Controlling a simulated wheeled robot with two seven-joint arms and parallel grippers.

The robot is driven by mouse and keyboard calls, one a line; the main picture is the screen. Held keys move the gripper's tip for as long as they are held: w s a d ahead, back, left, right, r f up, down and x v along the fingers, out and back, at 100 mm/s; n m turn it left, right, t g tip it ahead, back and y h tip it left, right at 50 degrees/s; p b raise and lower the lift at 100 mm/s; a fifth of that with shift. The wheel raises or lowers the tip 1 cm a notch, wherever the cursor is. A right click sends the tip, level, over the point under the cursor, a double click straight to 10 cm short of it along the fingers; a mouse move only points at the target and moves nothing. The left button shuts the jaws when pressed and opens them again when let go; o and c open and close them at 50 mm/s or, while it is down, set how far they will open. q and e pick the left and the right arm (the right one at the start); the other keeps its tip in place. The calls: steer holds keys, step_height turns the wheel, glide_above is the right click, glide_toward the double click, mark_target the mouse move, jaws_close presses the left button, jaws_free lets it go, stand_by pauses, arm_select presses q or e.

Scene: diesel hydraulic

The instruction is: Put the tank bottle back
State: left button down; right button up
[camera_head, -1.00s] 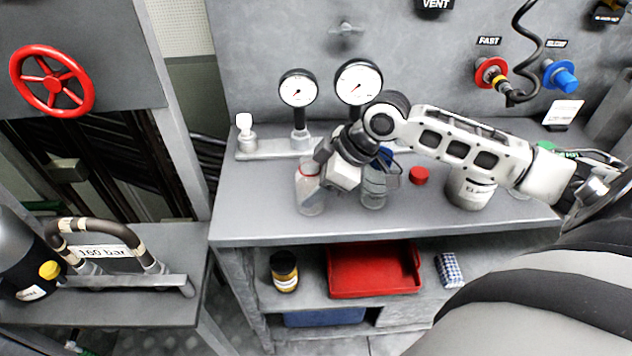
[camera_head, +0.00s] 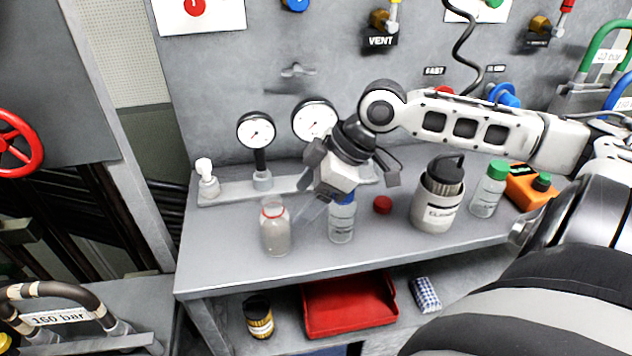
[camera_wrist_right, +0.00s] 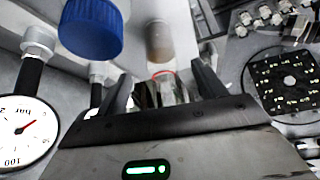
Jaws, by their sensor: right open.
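A clear open bottle with a red ring at its neck (camera_head: 275,230) stands upright on the bench. A second clear bottle with a blue cap (camera_head: 342,222) stands to its right. I cannot read which is the tank bottle. My right gripper (camera_head: 308,190) is open and empty, up and right of the red-ringed bottle and partly in front of the blue-capped one. In the right wrist view, the red-ringed bottle (camera_wrist_right: 164,78) shows beyond and between the open fingers (camera_wrist_right: 162,88), and the blue cap (camera_wrist_right: 90,27) is at upper left. My left gripper is not in view.
A red cap (camera_head: 382,205) lies on the bench. A grey labelled canister (camera_head: 436,208), a green-capped bottle (camera_head: 488,190) and an orange box (camera_head: 530,187) stand to the right. Two gauges (camera_head: 314,120) rise behind. A red tray (camera_head: 350,306) sits on the shelf below.

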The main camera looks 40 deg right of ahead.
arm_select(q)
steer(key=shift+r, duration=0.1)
arm_select(e)
steer(key=shift+v, duration=1.7)
steer(key=shift+a, duration=0.1)
